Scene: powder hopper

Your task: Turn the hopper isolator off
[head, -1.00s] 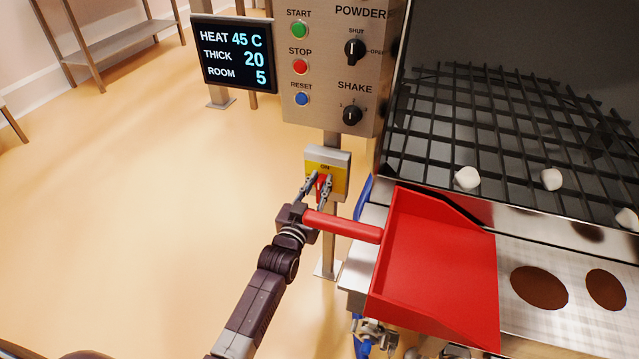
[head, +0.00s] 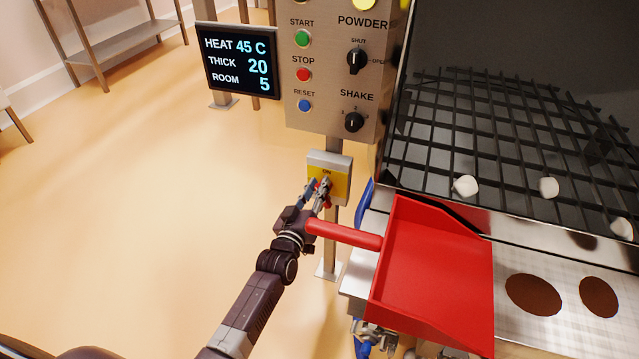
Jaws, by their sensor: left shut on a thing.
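The hopper isolator (head: 341,163) is a grey box with a yellow plate, fixed on a post below the control panel. The word ON shows at the top of its plate. Its small red handle (head: 327,191) is mostly hidden by my fingers. My left gripper (head: 319,186) is shut on the red handle, with its fingers close together in the picture. The exact angle of the handle cannot be told. My right gripper is not in view.
A red scoop (head: 430,275) lies on the work surface to the right, its handle sticking out near my left wrist. The control panel (head: 331,75) with buttons and knobs hangs above, beside the display (head: 237,60). A black grid (head: 480,130) lies in the hopper.

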